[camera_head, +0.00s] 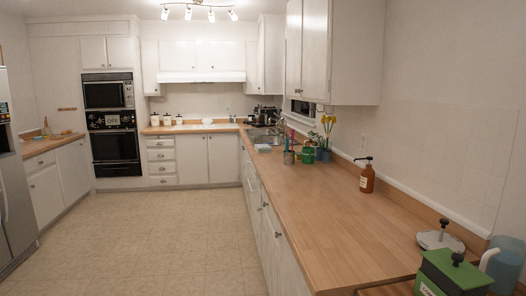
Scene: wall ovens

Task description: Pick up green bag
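No thing is clearly a green bag at this distance. A small green object (307,155) stands on the right counter beside the potted yellow flowers; I cannot tell whether it is a bag. A larger green box-like container (455,272) with a black-knobbed lid and a pale label is at the bottom right, partly cut off by the frame. Neither of my grippers is in view.
Wall ovens (113,122) stand at the back left. The tiled floor (150,235) is clear.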

